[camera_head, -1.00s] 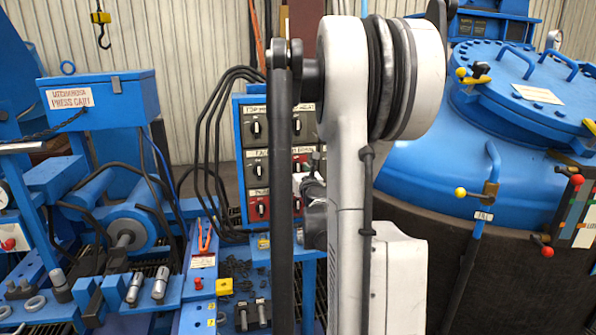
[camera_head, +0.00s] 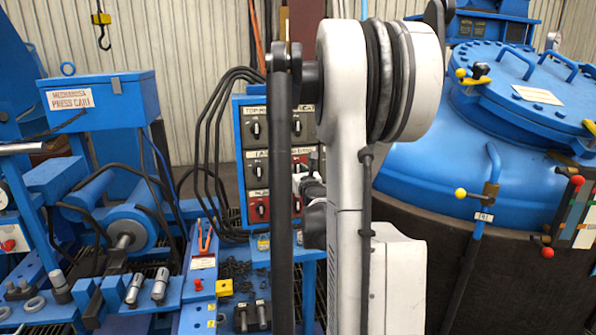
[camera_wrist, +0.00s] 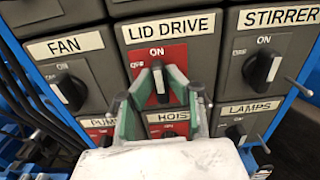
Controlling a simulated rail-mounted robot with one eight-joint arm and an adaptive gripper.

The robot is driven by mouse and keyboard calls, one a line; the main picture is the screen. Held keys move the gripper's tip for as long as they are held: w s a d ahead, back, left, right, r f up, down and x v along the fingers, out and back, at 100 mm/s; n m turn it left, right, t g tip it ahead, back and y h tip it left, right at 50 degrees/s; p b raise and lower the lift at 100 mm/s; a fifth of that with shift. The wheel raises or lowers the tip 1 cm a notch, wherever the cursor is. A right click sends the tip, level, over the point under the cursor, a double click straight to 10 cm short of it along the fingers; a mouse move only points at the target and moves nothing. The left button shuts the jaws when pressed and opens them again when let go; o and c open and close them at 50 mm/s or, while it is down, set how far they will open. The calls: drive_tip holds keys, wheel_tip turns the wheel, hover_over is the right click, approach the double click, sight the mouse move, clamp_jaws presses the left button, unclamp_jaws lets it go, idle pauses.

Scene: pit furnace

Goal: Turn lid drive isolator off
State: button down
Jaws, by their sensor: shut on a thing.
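The lid drive isolator (camera_wrist: 158,52) is a red-faced switch labelled LID DRIVE, in the top middle of the wrist view. Its black knob (camera_wrist: 158,78) has a white pointer mark and stands about upright, towards ON; OFF is marked to the left. My gripper (camera_wrist: 160,82) has its green fingers on either side of this knob, shut on it. The fingers partly cover the lower part of the red face. In the head view my arm hides most of the gripper and this switch.
FAN (camera_wrist: 68,88) and STIRRER (camera_wrist: 262,68) switches flank it closely. HOIST (camera_wrist: 168,122) and LAMPS (camera_wrist: 236,132) switches sit below, with PUMP partly hidden. Black cables (camera_head: 205,140) hang left of the blue switch cabinet (camera_head: 239,150). The blue furnace vessel (camera_head: 440,165) stands at the right.

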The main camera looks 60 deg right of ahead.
drive_tip(key=n+b, duration=0.1)
drive_tip(key=n, duration=0.3)
drive_tip(key=shift+a+f, duration=0.1)
drive_tip(key=n, duration=0.4)
drive_tip(key=shift+w+a+n+b, duration=0.1)
drive_tip(key=shift+n+b, duration=0.3)
drive_tip(key=n, duration=0.4)
drive_tip(key=shift+f+n+b, duration=0.15)
drive_tip(key=shift+n+b, duration=0.15)
drive_tip(key=n, duration=0.4)
drive_tip(key=c, duration=1.7)
unclamp_jaws()
